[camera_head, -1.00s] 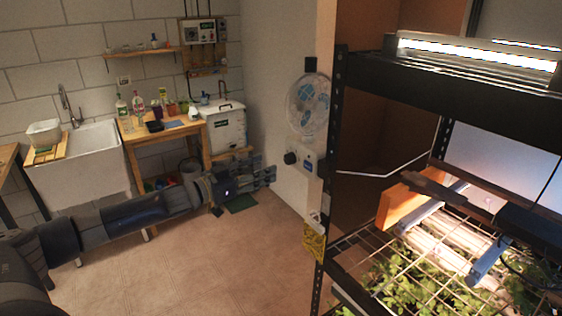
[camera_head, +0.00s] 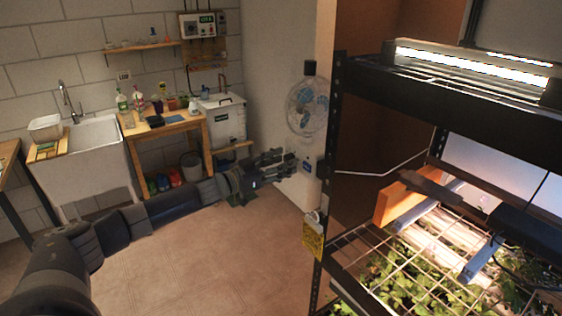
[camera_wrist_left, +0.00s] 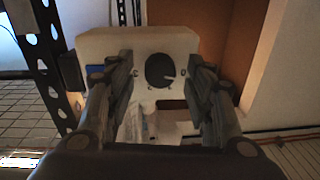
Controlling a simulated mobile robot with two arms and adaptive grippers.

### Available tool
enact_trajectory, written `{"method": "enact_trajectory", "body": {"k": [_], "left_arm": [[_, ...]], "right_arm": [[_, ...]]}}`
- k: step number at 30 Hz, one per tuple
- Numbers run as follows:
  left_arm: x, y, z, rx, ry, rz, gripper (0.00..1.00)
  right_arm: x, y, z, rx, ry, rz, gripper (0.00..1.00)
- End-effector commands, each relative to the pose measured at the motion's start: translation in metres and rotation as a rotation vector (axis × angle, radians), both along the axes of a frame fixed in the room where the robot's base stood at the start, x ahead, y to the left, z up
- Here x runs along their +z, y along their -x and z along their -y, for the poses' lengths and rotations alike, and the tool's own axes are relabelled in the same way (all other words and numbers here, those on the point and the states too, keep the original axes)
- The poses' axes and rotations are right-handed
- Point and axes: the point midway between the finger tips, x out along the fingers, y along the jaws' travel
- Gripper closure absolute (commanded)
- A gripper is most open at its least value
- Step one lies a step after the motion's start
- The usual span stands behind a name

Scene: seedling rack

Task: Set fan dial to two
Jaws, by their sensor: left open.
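The fan dial (camera_wrist_left: 159,70) is a round black knob on a pale control box (camera_wrist_left: 110,45) in the left wrist view. A light mark on it points to the right; the markings around it are too small to read. My left gripper (camera_wrist_left: 163,80) is open, with a finger on each side of the dial and nothing seen between them; I cannot tell whether they touch it. In the head view my left gripper (camera_head: 288,163) is at the wall below the white and blue fan (camera_head: 307,105) and hides the dial. My right gripper is not in view.
A black metal rack (camera_head: 338,110) with lit shelves and seedlings (camera_head: 430,265) stands close on the right. A yellow tag (camera_head: 313,242) hangs at its post. A sink (camera_head: 95,155) and a wooden bench (camera_head: 165,127) stand at the back left. The floor between is clear.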

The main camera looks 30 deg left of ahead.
Motion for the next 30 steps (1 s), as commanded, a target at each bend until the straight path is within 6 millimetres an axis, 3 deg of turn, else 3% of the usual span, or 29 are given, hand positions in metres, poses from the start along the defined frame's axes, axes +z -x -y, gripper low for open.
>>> {"method": "enact_trajectory", "body": {"k": [5, 11, 22, 30], "left_arm": [[0.0, 0.0, 0.0, 0.0, 0.0, 0.0, 0.52], [0.0, 0.0, 0.0, 0.0, 0.001, 0.0, 0.97], [-0.001, 0.0, 0.0, 0.001, -0.029, 0.012, 0.97], [-0.003, 0.0, 0.0, 0.001, -0.17, 0.071, 0.97]], "right_arm": [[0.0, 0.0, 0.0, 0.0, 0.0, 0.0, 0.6], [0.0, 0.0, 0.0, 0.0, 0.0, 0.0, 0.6], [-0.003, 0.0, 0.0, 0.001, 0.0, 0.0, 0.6], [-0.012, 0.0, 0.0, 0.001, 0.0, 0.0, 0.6]]}}
